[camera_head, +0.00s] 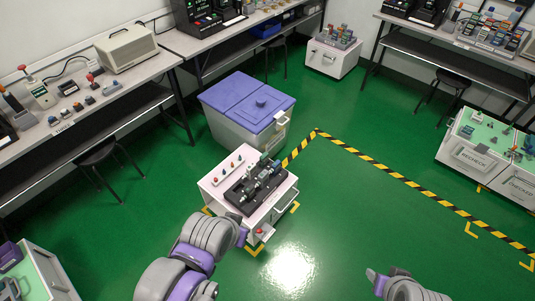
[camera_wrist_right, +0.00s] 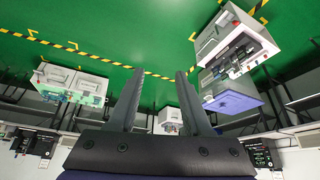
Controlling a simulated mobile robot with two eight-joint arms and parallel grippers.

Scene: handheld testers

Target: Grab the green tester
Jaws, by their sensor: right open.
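Several handheld testers stand in a black rack (camera_head: 255,187) on the white cart (camera_head: 222,206) in the middle of the head view. One with a greenish top (camera_head: 264,160) is at the rack's far end; it is too small to tell surely which is the green tester. My left gripper (camera_head: 242,236) is at the cart's near side, and its fingers cannot be made out. My right gripper (camera_wrist_right: 160,101) is open and empty, its two fingers apart over the floor. In the head view my right gripper (camera_head: 373,277) is low, right of the cart and apart from it.
A grey bin with a purple lid (camera_head: 243,100) stands right behind the cart. Benches line the left and back walls. Another white cart (camera_head: 465,155) with a green top is at the right. Green floor right of the middle cart is clear, with yellow-black tape (camera_head: 400,180).

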